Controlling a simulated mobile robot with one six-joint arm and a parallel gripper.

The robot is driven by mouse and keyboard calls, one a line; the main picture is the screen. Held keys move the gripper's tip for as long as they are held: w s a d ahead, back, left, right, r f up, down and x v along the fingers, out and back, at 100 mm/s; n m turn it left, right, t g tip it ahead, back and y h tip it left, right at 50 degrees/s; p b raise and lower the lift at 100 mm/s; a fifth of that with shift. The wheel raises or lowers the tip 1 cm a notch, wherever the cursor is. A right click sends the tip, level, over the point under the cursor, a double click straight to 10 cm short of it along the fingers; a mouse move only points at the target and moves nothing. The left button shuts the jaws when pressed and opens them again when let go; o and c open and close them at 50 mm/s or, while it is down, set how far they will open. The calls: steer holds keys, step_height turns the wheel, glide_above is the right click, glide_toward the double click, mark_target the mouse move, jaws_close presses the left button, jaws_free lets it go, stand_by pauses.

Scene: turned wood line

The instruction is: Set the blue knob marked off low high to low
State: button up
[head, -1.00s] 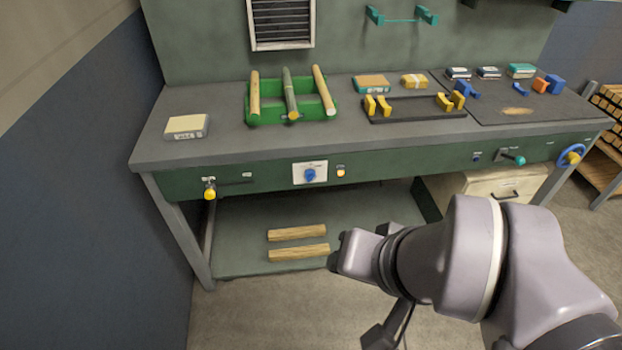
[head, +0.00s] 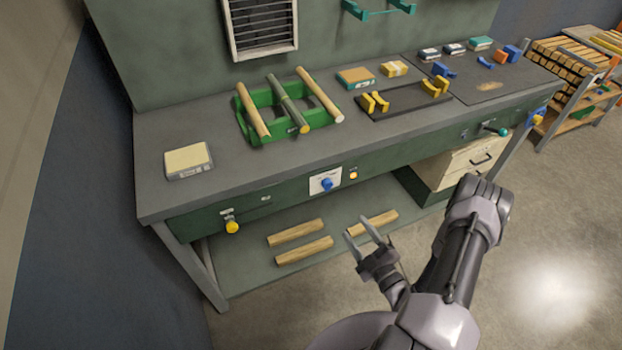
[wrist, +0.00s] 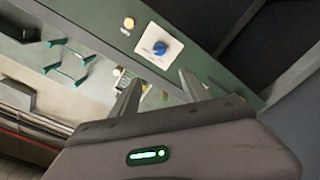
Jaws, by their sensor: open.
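The blue knob (head: 327,184) sits on a white plate (head: 316,186) on the green front panel of the bench. In the wrist view the knob (wrist: 159,47) shows on its tilted white plate, beyond the fingers. Its markings are too small to read, and I cannot tell its setting. My gripper (head: 362,241) is open and empty, in front of the bench and below the knob, apart from it. In the wrist view its two fingers (wrist: 160,88) point toward the panel.
An orange lit button (head: 353,174) is just right of the plate. A yellow knob (head: 232,227) sticks out at the panel's left end, and a teal-tipped lever (head: 497,131) at its right. Wood pieces (head: 304,249) lie on the lower shelf (head: 245,278). Floor before the bench is open.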

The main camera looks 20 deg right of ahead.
mark_target(330, 189)
steer(key=shift+m+h, duration=0.3)
steer(key=shift+m, duration=0.1)
steer(key=w+b, duration=0.1)
steer(key=w, duration=0.4)
steer(key=w+b, duration=0.2)
steer(key=w, duration=0.3)
steer(key=w+f+b, duration=0.1)
steer(key=w, duration=0.4)
steer(key=shift+w+f+b, duration=0.1)
steer(key=shift+w+b, duration=0.2)
steer(key=shift+w, duration=0.6)
jaws_close()
